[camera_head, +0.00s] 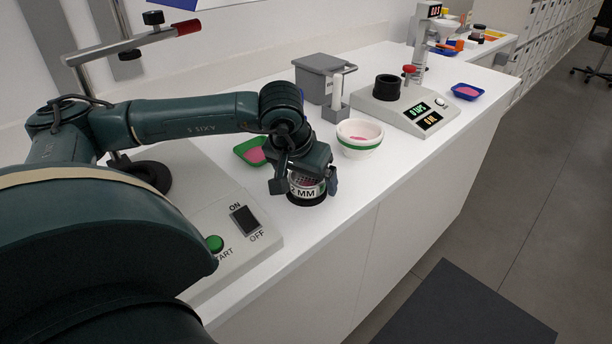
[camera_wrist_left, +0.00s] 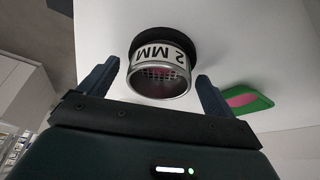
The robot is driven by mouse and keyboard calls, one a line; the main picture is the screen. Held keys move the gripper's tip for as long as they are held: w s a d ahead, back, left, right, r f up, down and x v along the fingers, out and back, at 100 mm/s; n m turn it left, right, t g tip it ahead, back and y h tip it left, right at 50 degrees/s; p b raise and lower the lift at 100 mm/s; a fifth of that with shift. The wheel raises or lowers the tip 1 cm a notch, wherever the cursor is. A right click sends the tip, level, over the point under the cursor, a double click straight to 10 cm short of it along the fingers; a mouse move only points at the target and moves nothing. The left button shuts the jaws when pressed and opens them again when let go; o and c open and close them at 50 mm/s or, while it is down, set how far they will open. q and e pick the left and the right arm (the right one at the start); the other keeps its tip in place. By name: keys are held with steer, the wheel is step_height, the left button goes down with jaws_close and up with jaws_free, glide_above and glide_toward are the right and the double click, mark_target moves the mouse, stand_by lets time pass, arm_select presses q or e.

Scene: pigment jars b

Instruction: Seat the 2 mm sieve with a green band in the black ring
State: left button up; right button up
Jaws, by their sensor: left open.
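The sieve (camera_head: 307,190) is a short metal cylinder with a mesh and a white label reading 2 MM. It also shows in the wrist view (camera_wrist_left: 162,72). No green band shows clearly on it. It stands upright at a black ring (camera_head: 304,202) on the white counter. The ring wraps its lower end in the wrist view (camera_wrist_left: 166,38); I cannot tell how deep it sits. My left gripper (camera_head: 306,183) is open above the sieve, one finger on each side, with visible gaps in the wrist view (camera_wrist_left: 155,88). My right gripper is not in view.
A green scoop (camera_head: 246,150) with pink powder lies close behind the gripper. A white bowl with a green band (camera_head: 359,148) stands to the right. Beyond are a grey box (camera_head: 318,78) and a device with a black cup (camera_head: 387,88). The counter's front edge is close.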

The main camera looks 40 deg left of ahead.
arm_select(q)
steer(key=v, duration=1.3)
